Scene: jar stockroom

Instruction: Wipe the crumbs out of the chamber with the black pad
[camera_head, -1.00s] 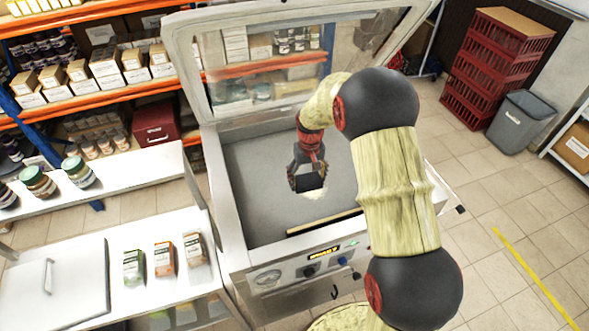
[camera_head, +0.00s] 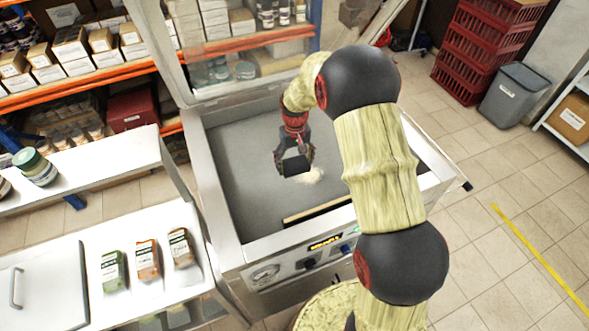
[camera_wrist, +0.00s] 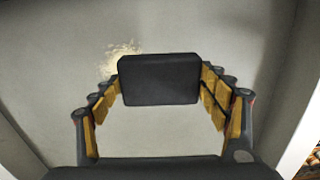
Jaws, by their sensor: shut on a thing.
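My gripper (camera_head: 294,160) is inside the open chamber (camera_head: 240,215) of the steel machine, shut on the black pad (camera_head: 296,165). In the wrist view the pad (camera_wrist: 158,79) sits between the two fingers, with its dark flat face showing. The pale crumbs (camera_head: 312,174) lie in a small patch on the grey chamber floor, just right of the pad in the head view. In the wrist view the crumbs (camera_wrist: 122,50) show beyond the pad's upper left corner, partly hidden by it. I cannot tell whether the pad touches the floor.
The clear lid (camera_head: 250,65) stands raised behind the chamber. A pale bar (camera_head: 318,210) runs along the chamber's front edge. Red crates (camera_head: 485,50) and a grey bin (camera_head: 515,95) stand at right.

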